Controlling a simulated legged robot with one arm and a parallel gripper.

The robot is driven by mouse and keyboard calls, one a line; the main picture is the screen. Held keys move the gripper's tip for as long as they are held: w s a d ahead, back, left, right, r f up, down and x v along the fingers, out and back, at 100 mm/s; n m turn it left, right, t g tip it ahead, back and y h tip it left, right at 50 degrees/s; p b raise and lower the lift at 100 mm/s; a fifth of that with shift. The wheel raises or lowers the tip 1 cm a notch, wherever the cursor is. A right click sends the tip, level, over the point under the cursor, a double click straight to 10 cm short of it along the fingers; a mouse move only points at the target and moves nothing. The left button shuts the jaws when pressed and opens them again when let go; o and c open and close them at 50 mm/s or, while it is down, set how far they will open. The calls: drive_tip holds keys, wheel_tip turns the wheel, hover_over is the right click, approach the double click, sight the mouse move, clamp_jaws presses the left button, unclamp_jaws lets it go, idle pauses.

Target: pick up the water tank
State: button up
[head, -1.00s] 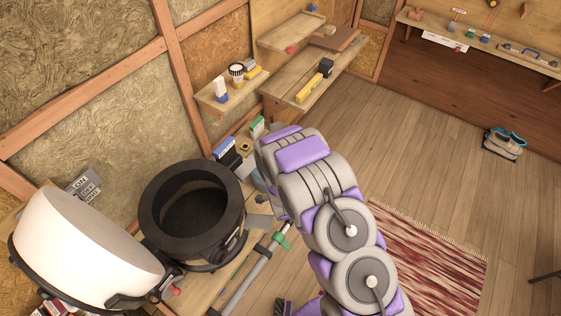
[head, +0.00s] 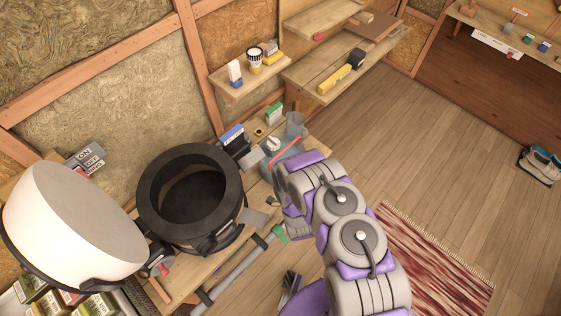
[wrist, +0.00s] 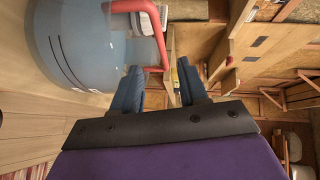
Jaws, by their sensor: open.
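The water tank (head: 277,171) is a blue-grey, see-through container with a red handle. In the head view it stands on the wooden bench behind my arm, which hides part of it. In the wrist view the tank (wrist: 75,45) fills the upper left, and its red handle (wrist: 152,30) curves down near the fingertips. My gripper (wrist: 160,85) is open, with its two dark blue fingers apart. The handle's lower end shows in the gap; I cannot tell whether it lies between the fingers or beyond them. The gripper's fingers are hidden in the head view.
A black round pot (head: 160,205) and a white tilted lid (head: 65,225) crowd the bench to the left. A clear cup (head: 295,125) and small boxes stand near the tank. A wall shelf (head: 238,88) is above. Free floor (head: 440,140) lies to the right.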

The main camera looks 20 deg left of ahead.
drive_tip(key=b+x, duration=0.1)
drive_tip(key=x, duration=0.3)
drive_tip(key=d+b+x, duration=0.1)
drive_tip(key=x, duration=0.3)
drive_tip(key=w+b+x, duration=0.1)
drive_tip(key=b+x, duration=0.1)
drive_tip(key=x, duration=0.2)
drive_tip(key=shift+w+d, duration=0.1)
drive_tip(key=shift+w, duration=0.15)
drive_tip(key=shift+w+a, duration=0.35)
drive_tip(key=shift+a, duration=0.15)
drive_tip(key=c, duration=0.8)
drive_tip(key=shift+d+f, duration=0.15)
drive_tip(key=shift+d, duration=0.1)
